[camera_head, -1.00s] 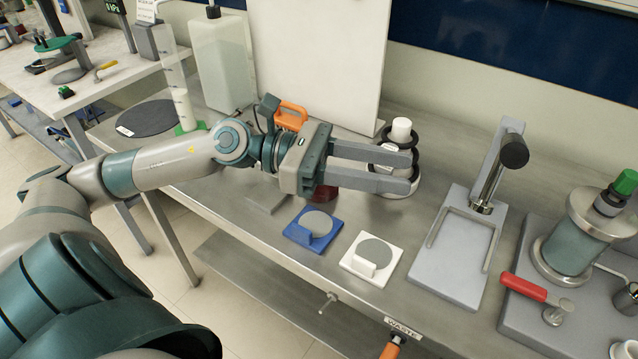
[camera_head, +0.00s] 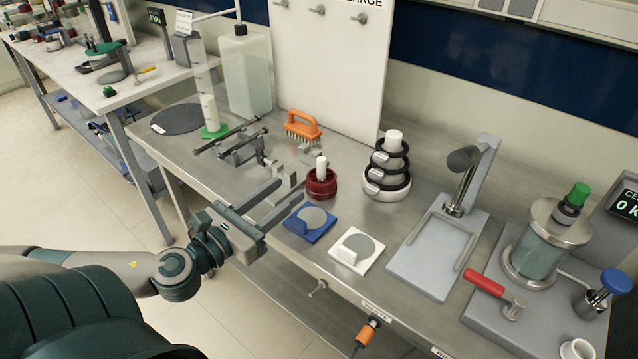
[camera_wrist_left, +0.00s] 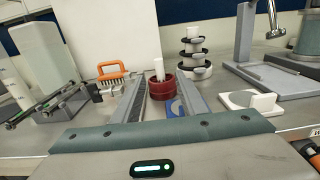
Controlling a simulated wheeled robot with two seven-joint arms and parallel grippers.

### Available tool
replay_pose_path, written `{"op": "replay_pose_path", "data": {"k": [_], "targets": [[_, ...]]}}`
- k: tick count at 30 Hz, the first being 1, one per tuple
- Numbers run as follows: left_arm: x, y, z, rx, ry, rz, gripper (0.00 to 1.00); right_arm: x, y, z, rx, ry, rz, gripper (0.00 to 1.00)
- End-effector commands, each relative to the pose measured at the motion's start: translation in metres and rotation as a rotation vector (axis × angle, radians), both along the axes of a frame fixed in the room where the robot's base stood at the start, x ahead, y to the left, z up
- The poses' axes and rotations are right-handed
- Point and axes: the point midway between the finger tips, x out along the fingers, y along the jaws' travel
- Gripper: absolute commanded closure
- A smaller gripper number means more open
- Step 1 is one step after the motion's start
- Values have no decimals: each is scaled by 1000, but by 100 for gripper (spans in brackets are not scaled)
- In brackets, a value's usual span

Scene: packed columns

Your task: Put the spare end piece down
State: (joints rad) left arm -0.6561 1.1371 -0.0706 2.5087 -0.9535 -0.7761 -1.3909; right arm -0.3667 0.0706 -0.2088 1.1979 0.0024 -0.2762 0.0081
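My left gripper (camera_head: 290,189) is open and empty at the bench's front edge, left of the blue pad (camera_head: 311,222). In the left wrist view its two fingers (camera_wrist_left: 158,88) point at a dark red pot (camera_wrist_left: 161,88) with a white stick in it. I cannot tell which thing is the spare end piece. A blue pad and a white pad (camera_head: 345,262), each with a grey disc, lie side by side at the front edge. The red pot (camera_head: 321,188) stands behind the blue pad. My right gripper is not in view.
Behind stand an orange-handled brush (camera_head: 302,128), a white post with black rings (camera_head: 388,172) and a dark rod rack (camera_head: 240,150). A grey press stand (camera_head: 440,240) and a red-levered device (camera_head: 490,285) fill the right. A white board (camera_head: 330,70) blocks the back.

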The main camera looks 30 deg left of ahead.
Motion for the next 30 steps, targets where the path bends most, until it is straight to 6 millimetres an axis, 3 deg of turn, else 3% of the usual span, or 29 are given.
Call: {"op": "replay_pose_path", "data": {"k": [17, 30], "targets": [[3, 2, -1, 3, 2, 10, 61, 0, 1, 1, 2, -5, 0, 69], [35, 0, 1, 3, 0, 11, 61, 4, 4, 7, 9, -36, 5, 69]]}}
